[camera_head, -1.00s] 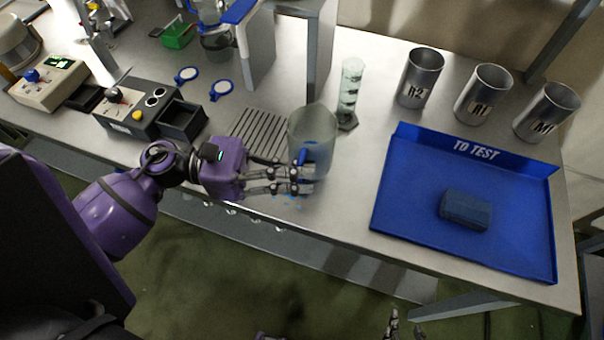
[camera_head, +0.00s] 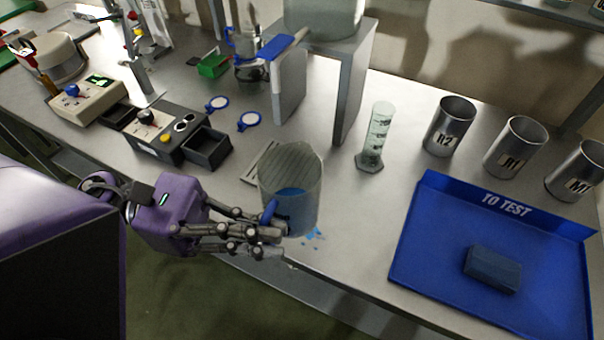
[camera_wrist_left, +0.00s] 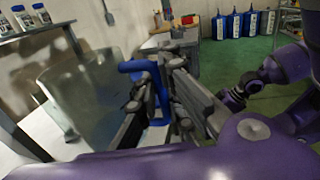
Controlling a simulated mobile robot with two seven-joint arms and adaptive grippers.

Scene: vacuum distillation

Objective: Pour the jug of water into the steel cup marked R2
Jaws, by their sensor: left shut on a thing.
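The clear jug (camera_head: 291,185) has blue liquid low inside it and a blue handle. My left gripper (camera_head: 272,236) is shut on the jug's handle, which also shows between the fingers in the left wrist view (camera_wrist_left: 137,67). The jug looks close to upright near the front edge of the bench; I cannot tell whether its base touches the bench. The steel cup R2 (camera_head: 450,127) stands upright at the back right, well apart from the jug. My right gripper is not in view now.
Two other steel cups (camera_head: 515,147) (camera_head: 577,171) stand right of R2. A graduated cylinder (camera_head: 376,137) stands between jug and R2. A blue tray (camera_head: 427,220) holds a dark blue block (camera_head: 492,269). A grey stand (camera_head: 352,80) is behind the jug. Blue drops (camera_head: 313,234) show beside it.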

